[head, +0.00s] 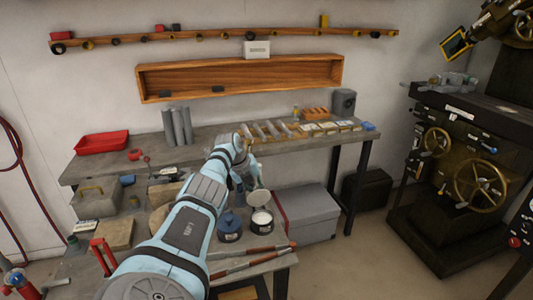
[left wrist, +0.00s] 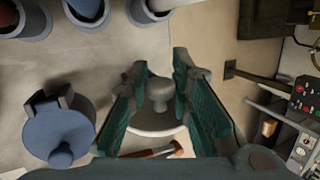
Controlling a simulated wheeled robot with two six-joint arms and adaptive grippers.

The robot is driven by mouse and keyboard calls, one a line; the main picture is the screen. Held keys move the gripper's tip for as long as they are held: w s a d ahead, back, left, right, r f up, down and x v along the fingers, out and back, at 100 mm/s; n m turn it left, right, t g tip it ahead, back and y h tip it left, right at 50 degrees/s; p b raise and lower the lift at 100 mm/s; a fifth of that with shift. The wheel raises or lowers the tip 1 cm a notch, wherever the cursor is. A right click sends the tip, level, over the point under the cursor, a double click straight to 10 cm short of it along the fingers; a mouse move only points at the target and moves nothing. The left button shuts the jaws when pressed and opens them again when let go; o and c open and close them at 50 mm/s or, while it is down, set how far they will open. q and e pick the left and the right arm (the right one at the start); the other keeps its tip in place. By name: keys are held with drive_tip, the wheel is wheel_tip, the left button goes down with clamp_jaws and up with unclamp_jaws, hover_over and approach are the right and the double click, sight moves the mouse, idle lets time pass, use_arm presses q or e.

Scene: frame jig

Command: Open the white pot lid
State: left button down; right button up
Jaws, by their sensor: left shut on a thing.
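The white pot (head: 262,222) stands on the front bench beside a dark blue pot, its top open and its pale inside showing. Its lid (head: 259,199) is off the rim, tilted a little above the pot. My left gripper (head: 250,180) is shut on the lid's knob. In the left wrist view the lid (left wrist: 155,125) hangs between the teal fingers (left wrist: 160,92), with its round knob between them. The lid hides the pot in that view. My right gripper is not in view.
The blue pot (head: 230,227), also in the left wrist view (left wrist: 60,128), stands close on the left with its lid on. Red-brown handled tools (head: 250,262) lie in front. A grey chest (head: 310,215) stands right of the bench. Grey cylinders (head: 178,125) stand at the back.

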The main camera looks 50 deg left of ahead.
use_arm(q)
drive_tip(key=shift+d+f, duration=0.1)
drive_tip(key=shift+f, duration=0.05)
drive_tip(key=c, duration=1.5)
unclamp_jaws()
drive_tip(key=shift+o, duration=0.2)
drive_tip(key=v, duration=1.2)
